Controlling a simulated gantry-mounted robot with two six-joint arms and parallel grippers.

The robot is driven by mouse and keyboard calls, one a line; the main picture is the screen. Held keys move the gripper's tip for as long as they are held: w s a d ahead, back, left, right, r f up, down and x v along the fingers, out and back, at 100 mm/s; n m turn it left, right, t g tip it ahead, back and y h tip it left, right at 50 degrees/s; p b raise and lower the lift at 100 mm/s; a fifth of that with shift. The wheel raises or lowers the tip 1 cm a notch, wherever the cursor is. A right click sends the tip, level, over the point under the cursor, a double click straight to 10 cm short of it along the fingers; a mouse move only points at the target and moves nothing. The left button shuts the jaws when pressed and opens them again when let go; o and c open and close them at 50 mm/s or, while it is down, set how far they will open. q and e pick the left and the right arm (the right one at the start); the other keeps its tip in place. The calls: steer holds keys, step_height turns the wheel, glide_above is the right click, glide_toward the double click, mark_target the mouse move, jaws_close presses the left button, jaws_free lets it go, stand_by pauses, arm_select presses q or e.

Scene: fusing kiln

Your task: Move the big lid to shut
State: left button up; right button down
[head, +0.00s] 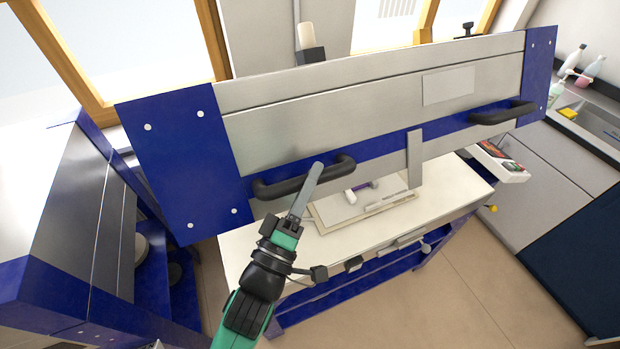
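The big lid (350,100) is a wide steel panel with blue ends, tilted up and raised over a white-topped bench. It has a left black handle (272,188) and a right black handle (503,112). My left gripper (312,178) is at the left handle, its grey finger crossing in front of the handle's middle. Only one finger shows clearly, so I cannot tell whether it is closed around the bar or only beside it. My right gripper is not in view.
Under the lid, the bench (458,190) holds pale flat boards (345,208) with small items on them. A blue and steel cabinet (75,215) stands at left. A counter with a sink (598,122) and bottles is at right. Open floor lies in front.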

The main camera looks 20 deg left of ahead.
arm_select(q)
steer(key=shift+o, duration=1.2)
steer(key=shift+s, duration=0.1)
steer(key=b+v, duration=0.2)
steer(key=v, duration=0.9)
steer(key=shift+s, duration=0.2)
steer(key=shift+f, duration=0.1)
